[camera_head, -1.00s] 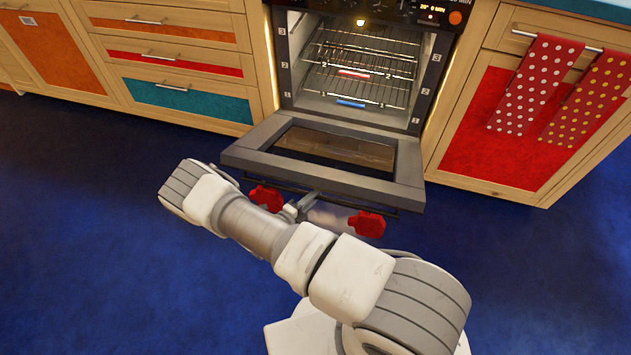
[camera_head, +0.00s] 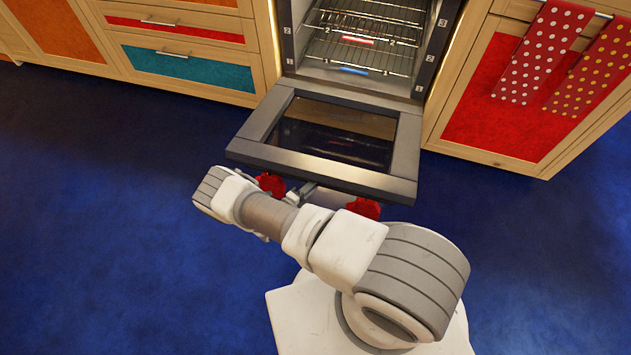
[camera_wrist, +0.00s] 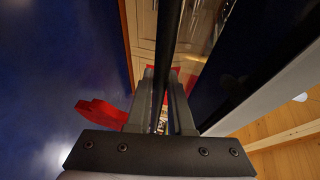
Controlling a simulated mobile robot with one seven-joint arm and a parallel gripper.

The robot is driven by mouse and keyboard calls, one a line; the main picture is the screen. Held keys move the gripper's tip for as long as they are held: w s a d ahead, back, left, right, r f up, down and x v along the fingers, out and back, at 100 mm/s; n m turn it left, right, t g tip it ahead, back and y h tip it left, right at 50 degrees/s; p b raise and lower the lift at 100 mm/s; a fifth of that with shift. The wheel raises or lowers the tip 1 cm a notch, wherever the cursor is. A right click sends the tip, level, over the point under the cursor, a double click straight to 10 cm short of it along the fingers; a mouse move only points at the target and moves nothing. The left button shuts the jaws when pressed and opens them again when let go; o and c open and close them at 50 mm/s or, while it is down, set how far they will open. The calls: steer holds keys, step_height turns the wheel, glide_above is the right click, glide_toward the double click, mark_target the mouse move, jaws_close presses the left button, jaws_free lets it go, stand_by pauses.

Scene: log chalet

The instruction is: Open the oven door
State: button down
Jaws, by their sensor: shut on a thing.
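The oven door (camera_head: 262,152) is hinged down and stands wide open, close to level, in front of the oven (camera_head: 365,45). Its dark handle bar (camera_wrist: 172,40) runs between my fingers in the wrist view. My gripper (camera_wrist: 162,90) is shut on that bar. In the head view my gripper (camera_head: 304,190) is at the door's outer edge, partly hidden by my arm. The handle is mostly hidden there, under the door's edge.
Red pieces (camera_head: 271,185) (camera_head: 363,208) show on both sides of my gripper; what they are is unclear. Drawers (camera_head: 185,68) stand left of the oven, and a red cupboard (camera_head: 505,115) with dotted towels (camera_head: 541,55) stands right. The blue floor (camera_head: 90,230) is clear.

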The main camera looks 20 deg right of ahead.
steer(key=c, duration=0.8)
jaws_free()
steer(key=shift+p+v, duration=0.75)
steer(key=shift+v, duration=3)
steer(key=shift+b, duration=0.4)
steer(key=shift+a, duration=0.1)
